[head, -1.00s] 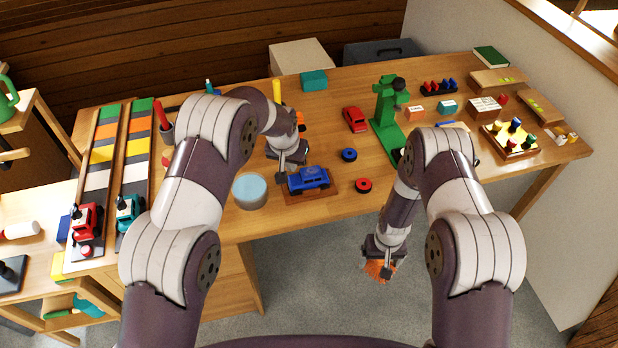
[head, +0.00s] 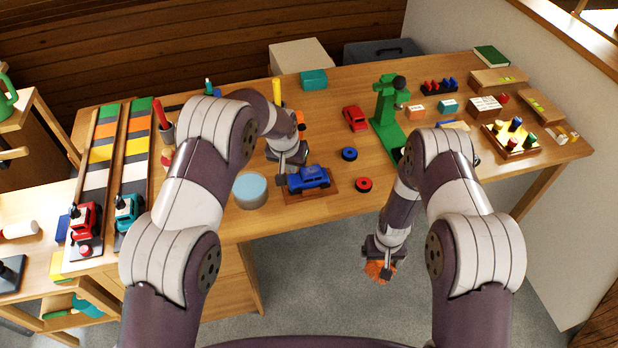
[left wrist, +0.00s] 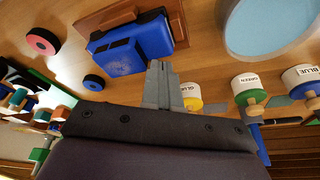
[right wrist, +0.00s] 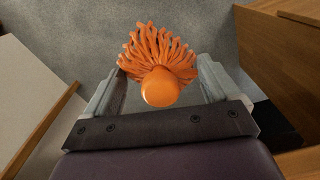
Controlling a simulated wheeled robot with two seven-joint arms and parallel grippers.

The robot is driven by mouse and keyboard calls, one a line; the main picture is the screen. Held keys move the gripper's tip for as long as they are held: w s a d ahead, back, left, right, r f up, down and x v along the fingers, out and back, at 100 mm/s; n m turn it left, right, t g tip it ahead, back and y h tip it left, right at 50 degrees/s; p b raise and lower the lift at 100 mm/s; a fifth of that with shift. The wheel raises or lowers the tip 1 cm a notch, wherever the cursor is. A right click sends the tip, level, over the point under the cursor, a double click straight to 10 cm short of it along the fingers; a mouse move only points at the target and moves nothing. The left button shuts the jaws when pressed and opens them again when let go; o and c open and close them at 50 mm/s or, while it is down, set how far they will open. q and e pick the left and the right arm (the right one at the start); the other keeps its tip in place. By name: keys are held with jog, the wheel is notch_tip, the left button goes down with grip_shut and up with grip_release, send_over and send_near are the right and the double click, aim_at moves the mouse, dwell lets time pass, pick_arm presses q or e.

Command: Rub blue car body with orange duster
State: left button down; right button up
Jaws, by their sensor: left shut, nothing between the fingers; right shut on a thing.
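The blue car body (head: 309,178) sits on a small wooden board (head: 331,186) near the front edge of the table; it also shows in the left wrist view (left wrist: 130,48). My left gripper (head: 284,178) is at the car's left end, its fingers (left wrist: 162,68) shut and empty, close against or touching the car; I cannot tell which. My right gripper (head: 380,264) is below and in front of the table edge. It is shut on the orange duster (right wrist: 158,62), whose round orange end and strands show between the fingers in the right wrist view.
A pale-blue-topped round tin (head: 250,190) stands left of the car. A blue wheel (head: 349,154) and a red wheel (head: 363,185) lie to its right. A red car (head: 355,118) and a green stand (head: 386,105) are behind. Floor is open below my right gripper.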

pick_arm(q)
jog(key=shift+f+b, duration=0.55)
jog(key=shift+f, duration=0.4)
pick_arm(e)
jog(key=shift+f, duration=0.6)
pick_arm(q)
notch_tip(320, 180, up, 6)
jog(key=p, duration=0.4)
pick_arm(e)
notch_tip(320, 180, up, 4)
jog(key=shift+r, duration=0.15)
